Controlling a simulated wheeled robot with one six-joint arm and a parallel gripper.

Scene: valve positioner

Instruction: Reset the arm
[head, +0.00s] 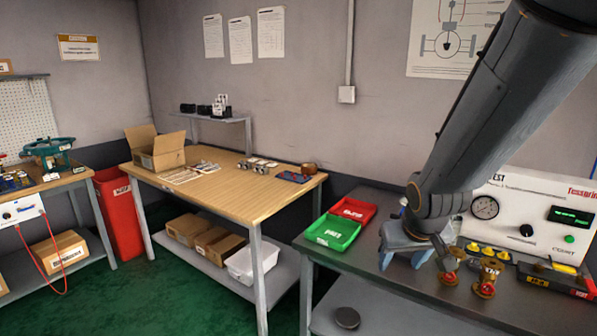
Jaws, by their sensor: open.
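My arm comes down from the upper right over the grey bench at the right.
A green bin (332,233) and a red bin (353,209) sit on the grey bench (345,262) at left. A white test unit (540,205) with a gauge stands behind the valve parts. Several yellow-topped pieces lie before it. A wooden table (225,195) stands further left.

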